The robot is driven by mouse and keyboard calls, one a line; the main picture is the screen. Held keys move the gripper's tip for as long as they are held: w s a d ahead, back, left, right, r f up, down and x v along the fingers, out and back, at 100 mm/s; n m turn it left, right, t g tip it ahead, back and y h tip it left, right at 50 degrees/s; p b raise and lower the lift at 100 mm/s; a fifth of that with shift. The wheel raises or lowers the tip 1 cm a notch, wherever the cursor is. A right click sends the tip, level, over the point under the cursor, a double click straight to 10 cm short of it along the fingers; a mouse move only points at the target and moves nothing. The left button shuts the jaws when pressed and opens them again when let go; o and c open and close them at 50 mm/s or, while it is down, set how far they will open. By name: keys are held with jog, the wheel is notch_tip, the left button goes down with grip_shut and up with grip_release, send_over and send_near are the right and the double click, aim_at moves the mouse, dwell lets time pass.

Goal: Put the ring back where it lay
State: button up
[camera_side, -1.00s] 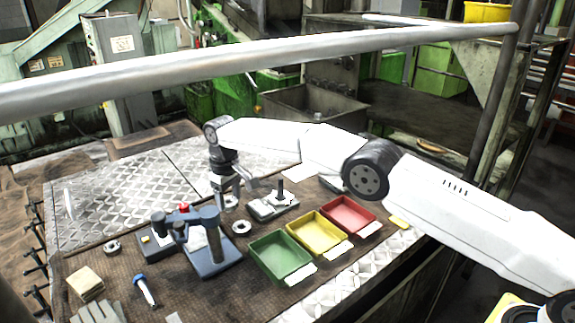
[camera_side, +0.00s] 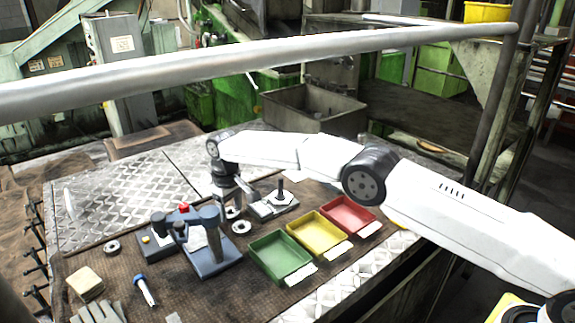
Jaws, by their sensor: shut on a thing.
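My gripper (camera_side: 231,208) points down over the dark mat, behind the blue-grey press. It is shut on a small steel ring (camera_side: 234,212), which shows low between the fingers. Whether the held ring touches the mat cannot be told. A second ring (camera_side: 241,228) lies flat on the mat just in front of my gripper, right of the press. A third ring (camera_side: 112,248) lies on the mat at the left.
A grey fixture with an upright peg (camera_side: 280,190) is to the right. Green (camera_side: 279,260), yellow (camera_side: 317,236) and red (camera_side: 348,215) trays stand front right. A blue-handled tool (camera_side: 145,290) lies front left.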

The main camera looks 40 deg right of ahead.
jog(key=o, duration=1.3)
jog(key=shift+r, duration=0.1)
notch_tip(320, 180, up, 8)
jog(key=shift+m, duration=0.5)
jog(key=s+d, duration=0.1)
jog(key=d, duration=0.1)
jog(key=s+d, duration=0.2)
jog(key=d, duration=0.1)
jog(key=s+d, duration=0.2)
jog(key=d, duration=0.1)
jog(key=shift+s, duration=0.2)
jog(key=s+d+f+t, duration=0.1)
jog(key=s+d, duration=0.2)
jog(key=s, duration=0.6)
jog(key=s+d+f+m, duration=0.1)
jog(key=s+d, duration=0.2)
jog(key=s, duration=0.7)
jog(key=s+d+f+m+t, duration=0.1)
jog(key=s+d, duration=0.2)
jog(key=s, duration=0.7)
jog(key=shift+s+d+f+t, duration=0.2)
jog(key=shift+f+t, duration=0.1)
jog(key=shift+f, duration=0.05)
